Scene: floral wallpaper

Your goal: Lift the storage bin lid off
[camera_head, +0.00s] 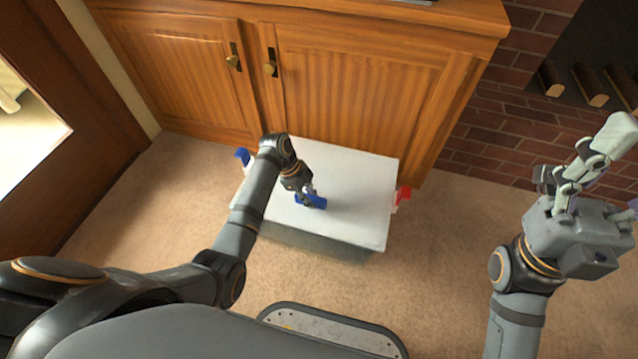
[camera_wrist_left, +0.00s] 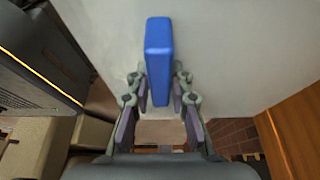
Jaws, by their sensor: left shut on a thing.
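The storage bin (camera_head: 312,243) stands on the carpet in front of the wooden cabinet, its body grey and see-through. Its white lid (camera_head: 360,190) sits on top and looks level; whether it is apart from the rim I cannot tell. A blue handle (camera_head: 314,202) is at the middle of the lid; it also shows in the left wrist view (camera_wrist_left: 159,55). My left gripper (camera_head: 308,196) is over the lid, shut on the blue handle, with a finger on each side of it in the wrist view (camera_wrist_left: 160,98). My right gripper (camera_head: 585,160) is raised at the right, away from the bin, its fingers apart and empty.
A blue clip (camera_head: 243,156) and a red clip (camera_head: 402,195) are at the bin's left and right sides. The wooden cabinet (camera_head: 350,90) stands right behind the bin. A brick wall (camera_head: 500,120) is at the back right. Carpet (camera_head: 440,250) is clear right of the bin.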

